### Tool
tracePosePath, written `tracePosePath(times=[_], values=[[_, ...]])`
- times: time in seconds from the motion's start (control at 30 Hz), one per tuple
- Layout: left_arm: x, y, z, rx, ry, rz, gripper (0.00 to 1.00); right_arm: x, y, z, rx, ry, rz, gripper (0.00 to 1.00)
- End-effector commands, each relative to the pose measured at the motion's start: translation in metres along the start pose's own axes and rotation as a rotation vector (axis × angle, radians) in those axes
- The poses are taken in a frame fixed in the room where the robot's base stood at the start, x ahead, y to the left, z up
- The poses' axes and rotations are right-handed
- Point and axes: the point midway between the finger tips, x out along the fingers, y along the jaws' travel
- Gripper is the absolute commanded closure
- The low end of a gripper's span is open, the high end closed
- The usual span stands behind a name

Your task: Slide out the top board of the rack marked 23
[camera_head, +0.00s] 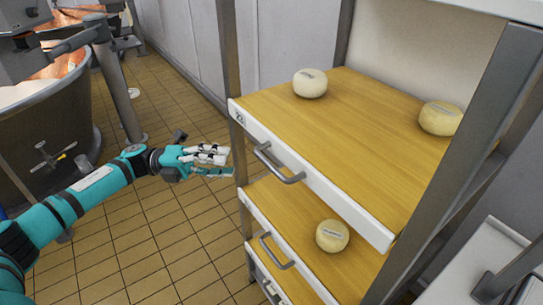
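The rack's top board (350,125) is a wooden shelf with a white front edge and a grey bar handle (279,163). A small dark mark at the left end of that edge looks like 23. My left gripper (231,163) is just left of the rack, beside the board's front edge and apart from the handle. Its fingers look spread, with nothing between them. My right gripper is out of view.
A lower board (285,220) carries one cheese (332,236) and has its own handle (277,251). Grey rack posts (460,150) stand at the sides. The tiled floor (150,220) before the rack is clear.

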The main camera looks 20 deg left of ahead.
Motion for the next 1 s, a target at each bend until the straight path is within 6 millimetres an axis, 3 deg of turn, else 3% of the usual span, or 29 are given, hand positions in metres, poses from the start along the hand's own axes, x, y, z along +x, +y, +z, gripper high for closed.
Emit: tracePosePath(times=[0.03,0.3,0.5,0.7,0.97,1.0], values=[[0.013,-0.006,0.001,0.0,0.002,-0.004,0.64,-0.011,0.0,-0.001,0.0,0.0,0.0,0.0],[0.071,-0.006,0.001,-0.001,0.0,-0.005,0.64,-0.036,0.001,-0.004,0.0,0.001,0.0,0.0],[0.1,-0.003,0.001,-0.001,-0.001,-0.003,0.64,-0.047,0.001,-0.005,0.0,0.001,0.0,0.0],[0.112,-0.001,0.001,-0.001,-0.003,-0.002,0.64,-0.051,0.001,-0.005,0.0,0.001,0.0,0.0],[0.112,0.0,0.001,-0.001,-0.003,-0.001,0.64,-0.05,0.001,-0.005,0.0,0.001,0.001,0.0],[0.112,0.0,0.001,-0.001,-0.003,-0.001,0.69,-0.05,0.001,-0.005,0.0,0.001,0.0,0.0]])
